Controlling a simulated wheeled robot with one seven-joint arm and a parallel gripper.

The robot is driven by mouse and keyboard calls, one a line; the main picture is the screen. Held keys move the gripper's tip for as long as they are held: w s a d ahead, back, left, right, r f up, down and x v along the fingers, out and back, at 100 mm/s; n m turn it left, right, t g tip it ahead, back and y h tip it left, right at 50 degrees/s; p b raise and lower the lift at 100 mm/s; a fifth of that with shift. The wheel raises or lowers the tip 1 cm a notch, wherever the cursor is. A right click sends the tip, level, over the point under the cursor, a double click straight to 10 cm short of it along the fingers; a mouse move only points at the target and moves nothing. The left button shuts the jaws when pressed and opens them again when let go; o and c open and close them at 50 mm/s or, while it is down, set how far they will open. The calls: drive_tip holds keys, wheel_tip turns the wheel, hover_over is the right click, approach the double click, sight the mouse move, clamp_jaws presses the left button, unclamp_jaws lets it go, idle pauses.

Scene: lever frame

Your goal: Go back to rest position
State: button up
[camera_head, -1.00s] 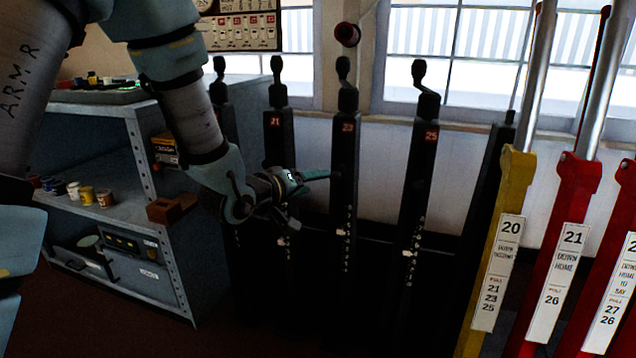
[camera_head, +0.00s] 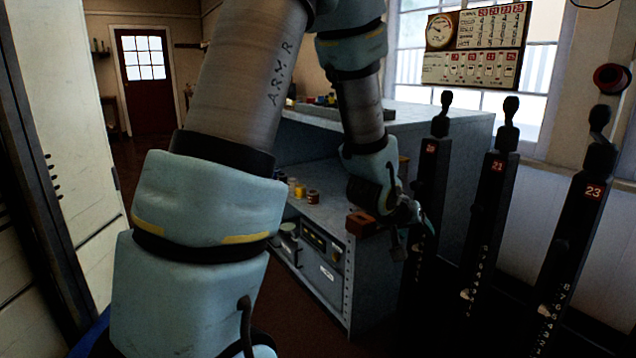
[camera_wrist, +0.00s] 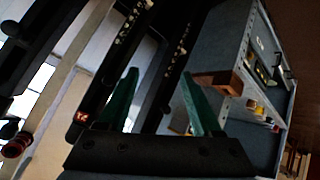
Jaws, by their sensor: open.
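My gripper (camera_head: 416,222) is open and empty at the end of my bent arm. In the head view it hangs between the grey shelf unit and the leftmost dark lever frame (camera_head: 428,180). In the wrist view its two green fingers (camera_wrist: 160,76) stand well apart with nothing held between them. Dark levers numbered 21 (camera_head: 490,205) and 23 (camera_head: 578,225) stand upright to the right of it. I cannot tell whether the gripper touches anything.
The grey shelf unit (camera_head: 440,122) is close behind my arm, with small pots (camera_head: 312,197) and a reddish-brown block (camera_head: 362,224) on its shelf. A chart (camera_head: 474,45) hangs by the window. A pale cabinet (camera_head: 70,120) stands at left. Floor shows toward the red door (camera_head: 147,68).

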drive_tip(key=s+a+n+g+y, duration=0.15)
drive_tip(key=a+y, duration=0.35)
drive_tip(key=a, duration=1.3)
drive_tip(key=s+a+n+g+y, duration=0.15)
drive_tip(key=s+a+g, duration=0.25)
drive_tip(key=s+a, duration=0.6)
wheel_tip(320, 180, up, 14)
drive_tip(key=w+p, duration=0.2)
drive_tip(key=p, duration=1.2)
drive_tip(key=shift+a, duration=0.15)
